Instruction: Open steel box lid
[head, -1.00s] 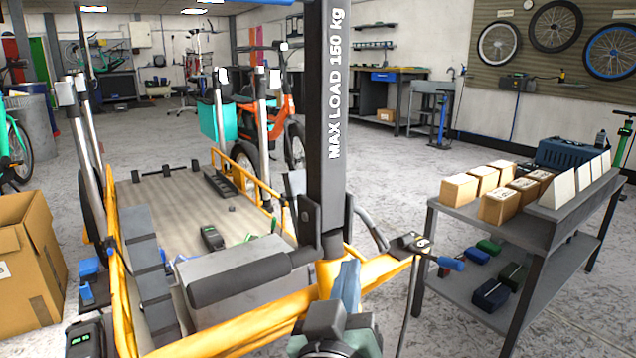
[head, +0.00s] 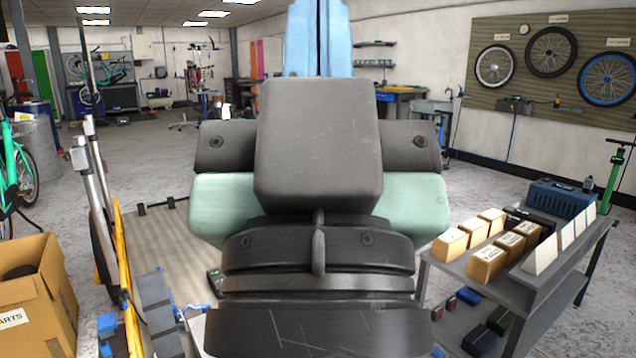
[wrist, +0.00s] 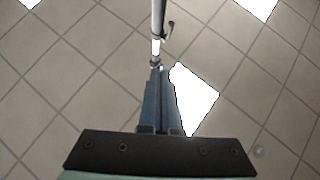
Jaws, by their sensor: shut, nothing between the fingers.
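My gripper (head: 318,12) stands upright in the middle of the head view, its blue fingers pointing up and together. In the wrist view my gripper (wrist: 158,72) also looks shut and empty, aimed at the ceiling. The steel box and its lid cannot be made out now; my arm and gripper body cover the middle of the cargo bike. Part of the bike's wooden cargo bed (head: 155,235) and its yellow frame rail (head: 122,270) show to the left of my arm.
A grey cart (head: 455,275) with wooden and white blocks stands to the right, with a blue crate (head: 562,200) on it. A cardboard box (head: 35,305) is at the left. In the wrist view a grey pole (wrist: 158,22) shows beyond the fingertips.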

